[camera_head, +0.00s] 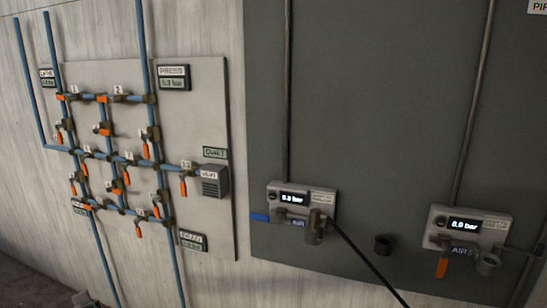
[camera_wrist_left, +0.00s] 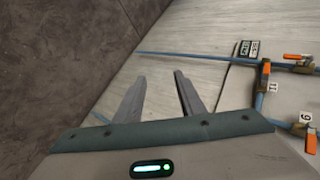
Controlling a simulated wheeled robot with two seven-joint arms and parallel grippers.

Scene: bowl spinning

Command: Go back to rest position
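My left gripper (camera_wrist_left: 159,75) shows in the left wrist view with its two grey fingers apart and nothing between them. It points at a bare stretch of pale wooden wall, clear of the pipe panel. In the head view a small grey part at the bottom left edge is too cut off to tell. My right gripper is in neither view. No bowl shows.
A grey panel (camera_head: 211,115) carries blue pipes with several orange-handled valves. On a dark board (camera_head: 370,120), a left air unit (camera_head: 302,200) reads about 5.3 bar and a right air unit (camera_head: 467,226) 0.0 bar. A black hose (camera_head: 368,262) runs down from the left unit.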

